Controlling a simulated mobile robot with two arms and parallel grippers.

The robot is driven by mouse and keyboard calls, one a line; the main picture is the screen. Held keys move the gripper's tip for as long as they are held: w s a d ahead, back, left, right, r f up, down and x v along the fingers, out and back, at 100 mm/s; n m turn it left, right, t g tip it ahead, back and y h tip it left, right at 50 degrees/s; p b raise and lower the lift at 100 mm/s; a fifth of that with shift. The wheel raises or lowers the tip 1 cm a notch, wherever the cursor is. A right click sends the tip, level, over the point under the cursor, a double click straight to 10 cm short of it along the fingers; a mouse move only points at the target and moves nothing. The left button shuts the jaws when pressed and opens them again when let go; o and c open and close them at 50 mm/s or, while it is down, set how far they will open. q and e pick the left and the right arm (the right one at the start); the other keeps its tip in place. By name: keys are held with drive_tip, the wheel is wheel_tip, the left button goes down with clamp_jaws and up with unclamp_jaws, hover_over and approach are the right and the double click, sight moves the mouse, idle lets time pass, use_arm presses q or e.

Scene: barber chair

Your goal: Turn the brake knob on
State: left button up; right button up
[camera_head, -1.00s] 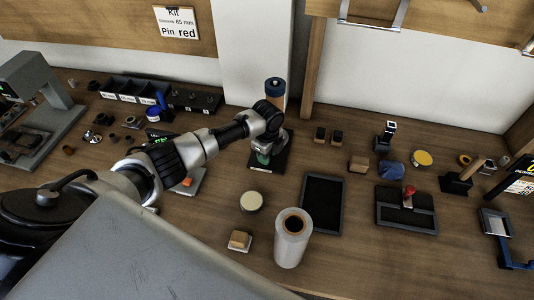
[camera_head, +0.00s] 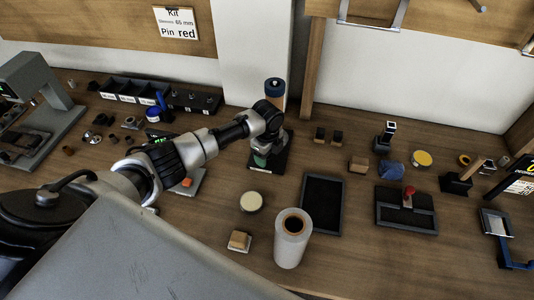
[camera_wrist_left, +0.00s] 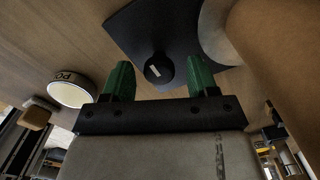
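A small round black knob (camera_wrist_left: 158,68) stands on a dark base plate (camera_wrist_left: 146,28) in the left wrist view. I take it to be the brake knob. My left gripper (camera_wrist_left: 159,80) has two green fingers spread apart, one on each side of the knob, with visible gaps. I cannot tell how deep the knob sits between them. In the head view the left gripper (camera_head: 262,160) points down over the dark base plate (camera_head: 281,160), and the knob is hidden there. My right gripper is in neither view.
A blue-capped tan cylinder (camera_head: 275,90) stands behind the gripper. A round cream-topped tin (camera_head: 251,202), a white roll (camera_head: 292,240) and a black tray (camera_head: 322,204) are nearer the front. Several small parts and bins lie to the left. Bare wood shows right of the base plate.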

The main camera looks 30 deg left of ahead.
use_arm(q)
wheel_tip(320, 180, up, 11)
drive_tip(key=b, duration=0.1)
idle(0.5)
drive_tip(key=shift+f, duration=0.15)
